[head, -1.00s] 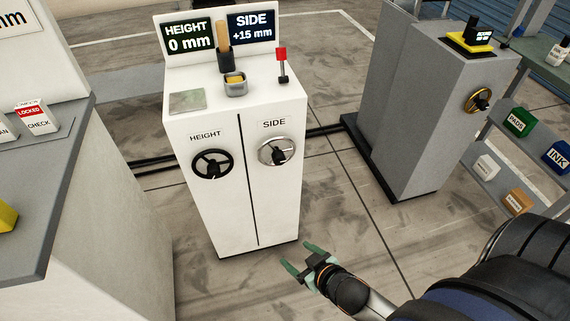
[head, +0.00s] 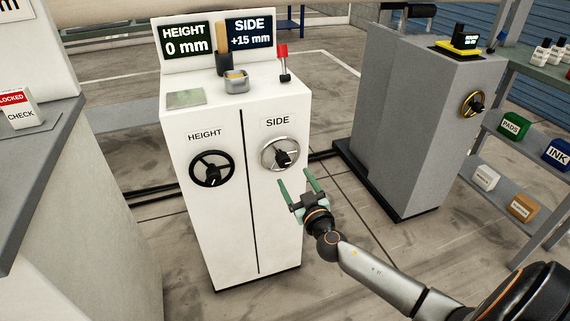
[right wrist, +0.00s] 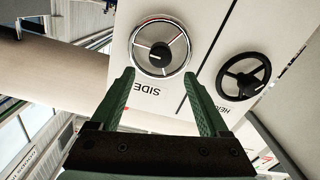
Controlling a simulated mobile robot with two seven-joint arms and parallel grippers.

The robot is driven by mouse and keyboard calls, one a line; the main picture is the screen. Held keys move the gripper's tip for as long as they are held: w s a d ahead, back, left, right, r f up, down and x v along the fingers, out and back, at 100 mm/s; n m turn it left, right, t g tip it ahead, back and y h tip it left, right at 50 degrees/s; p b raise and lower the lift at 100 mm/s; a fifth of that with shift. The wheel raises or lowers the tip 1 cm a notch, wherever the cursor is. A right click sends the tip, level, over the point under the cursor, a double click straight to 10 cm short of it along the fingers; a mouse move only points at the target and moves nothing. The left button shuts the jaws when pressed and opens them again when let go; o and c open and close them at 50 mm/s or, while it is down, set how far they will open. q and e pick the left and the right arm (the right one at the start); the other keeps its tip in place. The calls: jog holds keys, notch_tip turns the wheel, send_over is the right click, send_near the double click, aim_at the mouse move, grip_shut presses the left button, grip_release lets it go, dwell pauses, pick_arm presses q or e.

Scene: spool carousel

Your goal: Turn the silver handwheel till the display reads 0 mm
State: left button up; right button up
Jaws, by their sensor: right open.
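The silver handwheel (head: 280,154) is on the right half of the white cabinet's front, under the SIDE label, with a black knob. It also shows in the right wrist view (right wrist: 160,66), beyond the fingertips. The SIDE display (head: 250,33) reads +15 mm. The HEIGHT display (head: 187,39) reads 0 mm. My right gripper (head: 298,182) is open and empty, its green fingers pointing up toward the silver wheel from just below it, apart from it. The fingers also show in the right wrist view (right wrist: 163,95). My left gripper is not in view.
A black handwheel (head: 211,168) sits left of the silver one, under HEIGHT. A red-topped lever (head: 283,62), a metal cup (head: 236,82) and a grey plate (head: 186,97) are on the cabinet top. A grey cabinet (head: 405,120) stands to the right, with open floor between.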

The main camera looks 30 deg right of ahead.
aim_at(285, 163)
jog(key=x, duration=0.5)
jog(key=shift+w, duration=0.4)
jog(key=x, duration=0.2)
jog(key=shift+w+d+b, duration=0.1)
jog(key=shift+w+b, duration=0.15)
jog(key=shift+b, duration=0.05)
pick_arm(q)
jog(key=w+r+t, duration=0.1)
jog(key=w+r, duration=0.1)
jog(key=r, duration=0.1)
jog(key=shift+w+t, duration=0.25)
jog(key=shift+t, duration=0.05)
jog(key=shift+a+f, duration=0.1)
pick_arm(e)
jog(key=shift+c, duration=0.3)
jog(key=c, duration=0.6)
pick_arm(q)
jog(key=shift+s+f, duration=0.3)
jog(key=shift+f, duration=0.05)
pick_arm(e)
grip_shut()
